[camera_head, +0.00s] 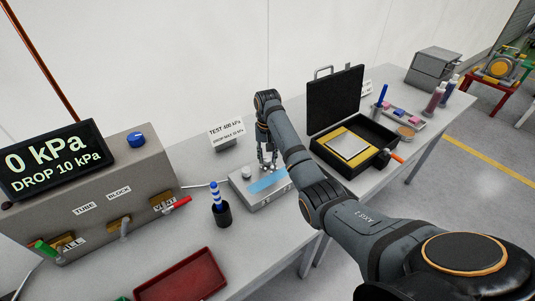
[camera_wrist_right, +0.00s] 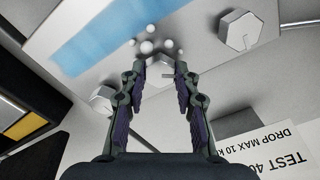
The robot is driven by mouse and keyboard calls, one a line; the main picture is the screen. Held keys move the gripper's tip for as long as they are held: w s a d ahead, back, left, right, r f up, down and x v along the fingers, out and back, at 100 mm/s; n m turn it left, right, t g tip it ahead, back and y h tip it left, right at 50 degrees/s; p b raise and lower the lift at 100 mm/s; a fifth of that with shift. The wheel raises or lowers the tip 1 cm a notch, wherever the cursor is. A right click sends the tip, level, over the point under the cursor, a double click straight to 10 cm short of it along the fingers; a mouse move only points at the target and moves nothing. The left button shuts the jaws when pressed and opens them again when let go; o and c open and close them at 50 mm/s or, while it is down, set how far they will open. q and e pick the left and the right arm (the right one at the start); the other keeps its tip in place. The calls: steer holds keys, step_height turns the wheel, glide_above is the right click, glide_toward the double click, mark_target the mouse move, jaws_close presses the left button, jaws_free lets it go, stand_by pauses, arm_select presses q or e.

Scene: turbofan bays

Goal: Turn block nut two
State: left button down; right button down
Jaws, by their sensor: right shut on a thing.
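The grey test block (camera_head: 275,200) with a blue strip on top lies on the bench in the head view; it also shows in the wrist view (camera_wrist_right: 190,15). My right gripper (camera_head: 267,160) reaches down at the block's far edge. One hex nut (camera_wrist_right: 237,30) stands to the right and another (camera_wrist_right: 103,98) to the left. Several small white balls, like bubbles, sit beside the fingertips. My left gripper is out of view.
A pressure console (camera_head: 100,190) reading 0 kPa stands left. A dark cup (camera_head: 221,214) with a striped blue tool and a red tray (camera_head: 182,278) stand in front. An open black case (camera_head: 350,110) is right of my arm. A test sign (camera_head: 227,133) stands behind the block.

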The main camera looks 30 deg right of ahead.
mark_target(267, 158)
steer(key=m+p, duration=0.4)
steer(key=p, duration=0.1)
steer(key=m+p, duration=0.2)
steer(key=shift+r+p, duration=0.3)
steer(key=shift+r, duration=0.05)
steer(key=m+p, duration=0.2)
steer(key=m, duration=0.1)
steer(key=shift+f, duration=0.15)
steer(key=shift+f+m+p, duration=0.1)
steer(key=shift+m+p, duration=0.75)
steer(key=shift+m, duration=0.35)
steer(key=c, duration=1)
jaws_free()
steer(key=shift+f, duration=0.1)
step_height(267, 158, up, 12)
steer(key=shift+r, duration=0.1)
